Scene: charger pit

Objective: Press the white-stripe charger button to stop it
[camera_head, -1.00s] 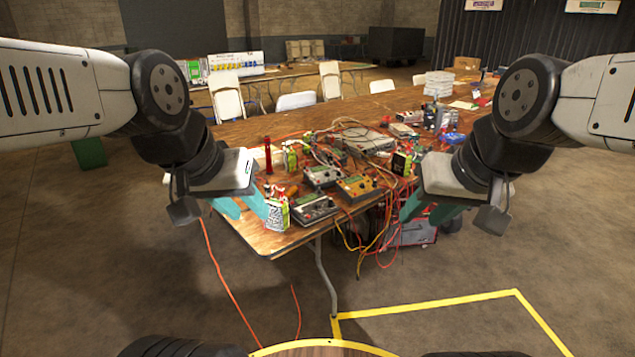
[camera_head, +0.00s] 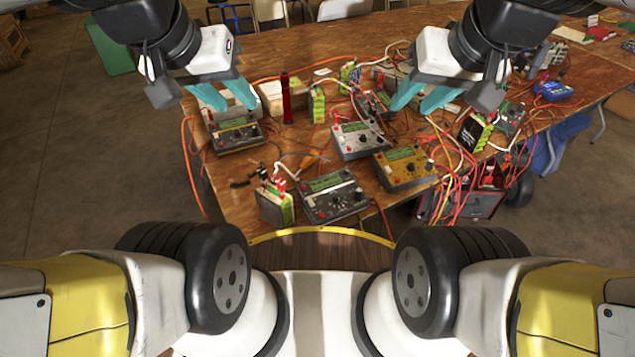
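Several chargers lie on the wooden table. A grey-white charger (camera_head: 335,197) is at the front edge, another grey-white one (camera_head: 358,140) is behind it, and an orange-yellow one (camera_head: 404,167) is to the right. A darker one with a yellowish front (camera_head: 237,135) is at the left. My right gripper (camera_head: 412,110) is open and empty, appearing above and right of the rear grey-white charger. Neither visibly touches a charger.
Battery packs (camera_head: 276,205) with red-tipped leads, a red cylinder (camera_head: 286,98) and tangled cables crowd the table (camera_head: 300,52). Orange cables hang off its left edge. A red-and-black box (camera_head: 474,204) stands below the right front edge. The floor at left is open.

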